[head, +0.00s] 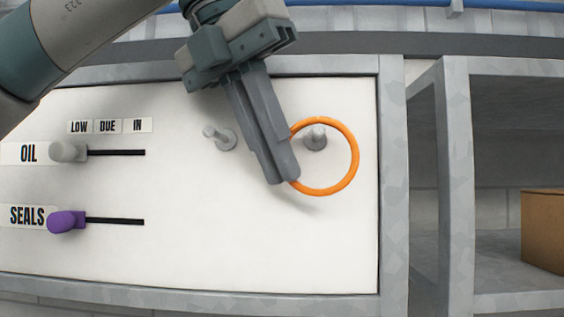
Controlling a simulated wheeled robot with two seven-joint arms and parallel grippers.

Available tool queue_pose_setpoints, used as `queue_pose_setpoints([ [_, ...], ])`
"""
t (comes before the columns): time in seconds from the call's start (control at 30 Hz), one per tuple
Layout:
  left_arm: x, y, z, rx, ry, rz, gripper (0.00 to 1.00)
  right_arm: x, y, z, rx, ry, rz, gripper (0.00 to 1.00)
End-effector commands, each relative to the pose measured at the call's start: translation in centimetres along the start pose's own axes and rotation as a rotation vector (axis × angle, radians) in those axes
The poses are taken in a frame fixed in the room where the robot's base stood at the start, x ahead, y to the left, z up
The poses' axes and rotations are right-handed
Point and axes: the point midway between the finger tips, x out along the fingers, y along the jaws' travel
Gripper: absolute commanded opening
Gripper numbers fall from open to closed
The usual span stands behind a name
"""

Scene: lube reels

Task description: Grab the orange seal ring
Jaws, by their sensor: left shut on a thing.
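The orange seal ring (356,157) is at the right part of the white panel. It surrounds the right grey peg (316,137) in the picture; I cannot tell whether it touches the peg. My left gripper (284,182) comes down from the top and is shut on the left side of the ring. Its fingers hide that part of the ring. My right gripper is not in view.
A second grey peg (219,138) is bare, just left of my fingers. The white panel (230,240) has an OIL slider with a grey knob (68,151) and a SEALS slider with a purple knob (66,222). A grey shelf frame (457,190) and cardboard box (543,228) stand right.

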Motion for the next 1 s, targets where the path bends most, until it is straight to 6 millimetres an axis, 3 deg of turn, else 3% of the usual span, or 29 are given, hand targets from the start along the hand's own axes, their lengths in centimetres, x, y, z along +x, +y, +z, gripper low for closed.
queue_pose_setpoints([
  [0.17, -1.3, -1.3, -1.0, 0.003, -0.003, 0.001, 0.00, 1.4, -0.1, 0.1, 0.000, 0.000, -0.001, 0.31],
  [0.53, -6.0, -5.7, -5.2, 0.002, -0.003, 0.001, 0.00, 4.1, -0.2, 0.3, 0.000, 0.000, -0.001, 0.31],
  [0.73, -8.5, -7.8, -6.9, 0.001, -0.003, 0.002, 0.00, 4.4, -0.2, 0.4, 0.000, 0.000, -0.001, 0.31],
  [1.0, -9.6, -8.8, -8.0, 0.001, 0.000, 0.000, 0.00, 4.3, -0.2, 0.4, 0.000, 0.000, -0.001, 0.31],
])
